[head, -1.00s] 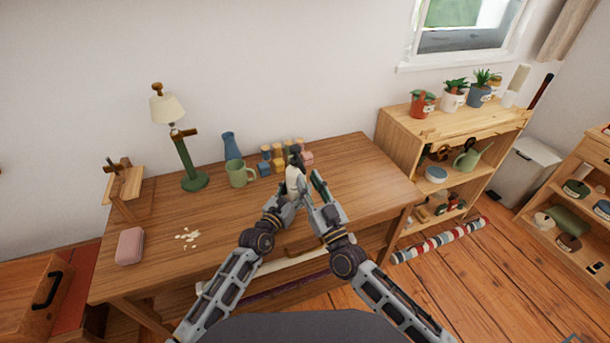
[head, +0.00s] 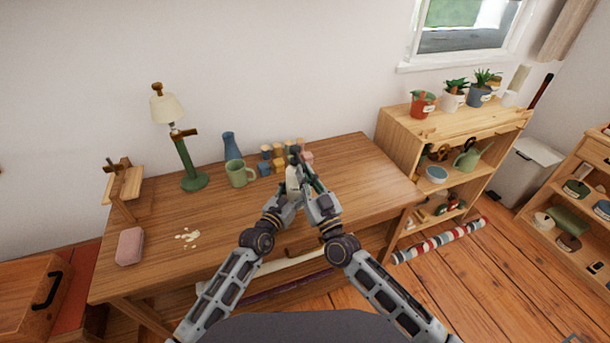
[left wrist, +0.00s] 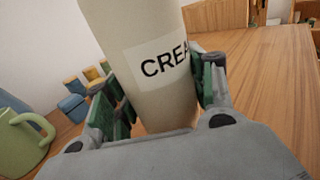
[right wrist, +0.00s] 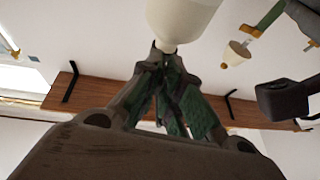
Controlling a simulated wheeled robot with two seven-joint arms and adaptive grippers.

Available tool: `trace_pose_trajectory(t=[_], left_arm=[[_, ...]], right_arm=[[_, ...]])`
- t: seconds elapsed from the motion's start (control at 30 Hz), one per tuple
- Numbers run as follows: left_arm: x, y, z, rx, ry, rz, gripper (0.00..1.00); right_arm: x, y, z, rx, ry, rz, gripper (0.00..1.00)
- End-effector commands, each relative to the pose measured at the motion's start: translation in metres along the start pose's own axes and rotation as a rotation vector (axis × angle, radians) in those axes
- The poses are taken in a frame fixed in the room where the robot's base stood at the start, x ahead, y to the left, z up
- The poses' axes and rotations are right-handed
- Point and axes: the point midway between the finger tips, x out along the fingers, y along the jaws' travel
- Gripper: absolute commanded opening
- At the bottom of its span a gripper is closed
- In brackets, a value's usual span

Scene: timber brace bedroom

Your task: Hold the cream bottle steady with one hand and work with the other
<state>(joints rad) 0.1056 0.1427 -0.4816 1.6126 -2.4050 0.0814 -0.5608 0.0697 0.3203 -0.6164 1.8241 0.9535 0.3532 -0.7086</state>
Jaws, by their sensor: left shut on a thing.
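The cream bottle (head: 292,180) stands upright at the table's middle, pale with a dark top. In the left wrist view its label (left wrist: 163,62) reads "CREA", the rest cut off. My left gripper (head: 287,198) is shut around the bottle's body, one green-padded finger on each side. My right gripper (head: 311,180) is just right of the bottle, close to its upper part.
A green mug (head: 238,174), a blue vase (head: 231,146) and several small coloured bottles (head: 272,160) stand behind and left. A green lamp (head: 187,160), pink block (head: 130,246) and pale crumbs (head: 187,237) are further left. The table's right side (head: 365,175) is clear.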

Motion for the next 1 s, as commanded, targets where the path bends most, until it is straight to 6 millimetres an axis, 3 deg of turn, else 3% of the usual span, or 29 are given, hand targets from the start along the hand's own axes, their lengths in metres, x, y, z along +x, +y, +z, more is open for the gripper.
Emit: trace_pose_trajectory(t=[0.57,1.0], left_arm=[[-0.0001,0.0002,-0.0003,0.000,0.001,0.000,0.23],[0.0000,-0.0004,-0.0005,0.000,0.001,-0.001,0.23]], right_arm=[[0.0006,0.0015,-0.0006,0.010,0.004,-0.032,0.00],[0.0022,0.0085,-0.0011,0.057,0.006,-0.154,0.00]])
